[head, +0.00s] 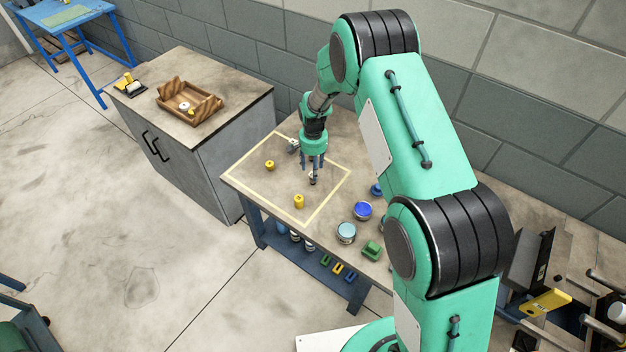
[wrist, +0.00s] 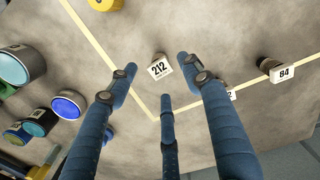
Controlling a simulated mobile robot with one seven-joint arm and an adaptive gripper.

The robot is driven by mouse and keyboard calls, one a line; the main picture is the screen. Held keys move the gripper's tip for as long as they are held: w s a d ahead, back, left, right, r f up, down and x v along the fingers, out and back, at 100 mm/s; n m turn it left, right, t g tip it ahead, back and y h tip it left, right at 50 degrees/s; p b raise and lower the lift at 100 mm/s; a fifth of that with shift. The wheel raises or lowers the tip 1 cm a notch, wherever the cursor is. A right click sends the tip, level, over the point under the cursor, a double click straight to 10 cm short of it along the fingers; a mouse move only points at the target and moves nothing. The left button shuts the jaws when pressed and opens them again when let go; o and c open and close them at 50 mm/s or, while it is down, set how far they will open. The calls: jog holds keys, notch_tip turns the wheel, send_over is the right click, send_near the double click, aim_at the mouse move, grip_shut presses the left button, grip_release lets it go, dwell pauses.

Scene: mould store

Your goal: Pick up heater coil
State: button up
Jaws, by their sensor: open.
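My gripper (head: 312,168) is open and points down over the taped square on the worktable. In the wrist view its three blue fingers are spread, with nothing between the tips (wrist: 158,76). A small pale piece with a white tag reading 212 (wrist: 160,68) lies on the table beyond the fingertips, inside the tape corner. Another tag ending in 2 (wrist: 232,95) is mostly hidden behind the right finger. I cannot tell which piece is the heater coil.
Two yellow cylinders (head: 270,165) (head: 299,201) stand on the table (head: 250,183). A blue tin (head: 362,210), a light-blue tin (head: 346,232) and a green block (head: 372,250) stand nearer my arm. A grey cabinet (head: 222,155) beside the table holds a wooden tray (head: 205,108).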

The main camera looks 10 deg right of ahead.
jog(key=shift+f, duration=0.7)
jog(key=shift+f+b, duration=0.6)
jog(key=shift+f, duration=2)
grip_shut()
